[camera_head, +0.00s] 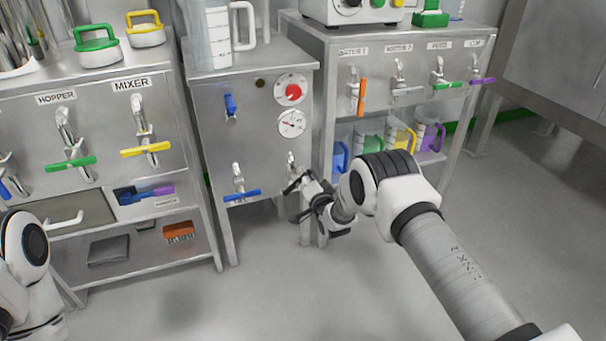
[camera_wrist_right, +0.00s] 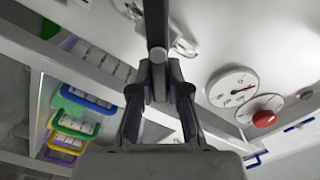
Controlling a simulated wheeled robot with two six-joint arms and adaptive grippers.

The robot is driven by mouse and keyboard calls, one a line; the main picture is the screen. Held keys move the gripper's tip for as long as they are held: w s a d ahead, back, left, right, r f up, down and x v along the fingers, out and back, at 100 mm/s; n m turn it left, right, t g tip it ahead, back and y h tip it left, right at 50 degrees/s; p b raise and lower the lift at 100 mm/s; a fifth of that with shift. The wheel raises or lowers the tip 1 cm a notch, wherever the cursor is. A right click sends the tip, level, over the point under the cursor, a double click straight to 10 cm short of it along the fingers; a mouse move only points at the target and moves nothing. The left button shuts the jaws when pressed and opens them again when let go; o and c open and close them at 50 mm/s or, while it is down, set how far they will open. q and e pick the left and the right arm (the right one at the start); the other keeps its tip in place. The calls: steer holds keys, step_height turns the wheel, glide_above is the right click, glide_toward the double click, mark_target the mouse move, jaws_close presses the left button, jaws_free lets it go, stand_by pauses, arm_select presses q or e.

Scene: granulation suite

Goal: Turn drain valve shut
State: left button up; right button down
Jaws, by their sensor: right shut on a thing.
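The drain valve (camera_head: 292,160) is a metal tap low on the right of the middle steel cabinet's front. My right gripper (camera_head: 308,192) is at it and hides most of its lever. In the right wrist view, a dark bar-like lever (camera_wrist_right: 156,22) runs down from the top edge into my right gripper (camera_wrist_right: 159,75), which is shut on it. Part of the valve's metal body (camera_wrist_right: 184,45) shows beside the lever. My left arm shows at the lower left of the head view, but its gripper is out of view.
A blue-handled tap (camera_head: 240,190) is left of the drain valve on the same cabinet. A red knob (camera_head: 292,93) and a gauge (camera_head: 291,124) are above. The right-hand bench carries taps with orange, grey, green and purple levers, with coloured jugs below. Grey floor is clear in front.

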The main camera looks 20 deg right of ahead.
steer(key=m, duration=0.2)
steer(key=f+m, duration=0.1)
steer(key=shift+d+m, duration=0.3)
steer(key=shift+m, duration=0.1)
steer(key=shift+d+f+m, duration=0.1)
steer(key=shift+f+m, duration=0.2)
steer(key=shift+m, duration=0.65)
steer(key=shift+f+m, duration=0.25)
steer(key=shift+m, duration=0.7)
steer(key=c, duration=1.1)
jaws_free()
steer(key=s, duration=1.2)
steer(key=shift+d, duration=0.2)
